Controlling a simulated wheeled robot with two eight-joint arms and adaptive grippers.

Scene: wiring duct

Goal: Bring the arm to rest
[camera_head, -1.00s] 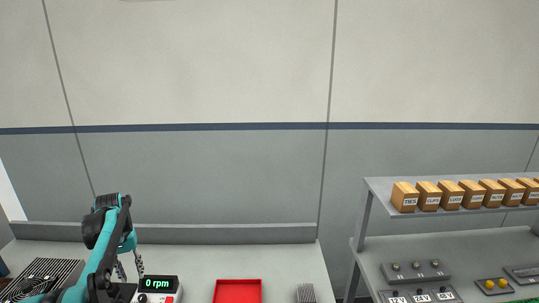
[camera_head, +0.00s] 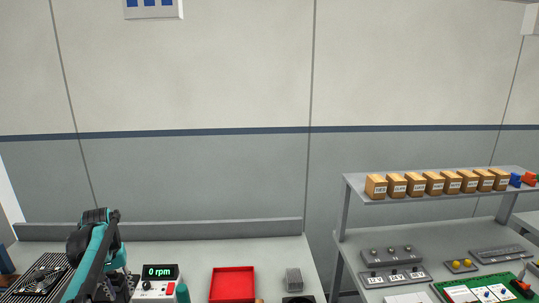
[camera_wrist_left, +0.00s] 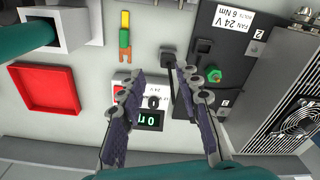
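My left arm comes in at the lower left of the head view, in front of the meter with the green "0 rpm" display (camera_head: 159,271). Its fingers are not clear there. In the left wrist view my left gripper (camera_wrist_left: 160,86) has its two dark fingers spread apart with nothing between the tips. The meter (camera_wrist_left: 149,119) shows behind and between the fingers, apparently below them. My right gripper is not in view.
A red tray (camera_head: 232,281) stands right of the meter. In the wrist view a black "FAN 24 V" box (camera_wrist_left: 228,50) and finned fan unit (camera_wrist_left: 270,95) lie at the right. A shelf with several wooden boxes (camera_head: 415,184) stands at the right.

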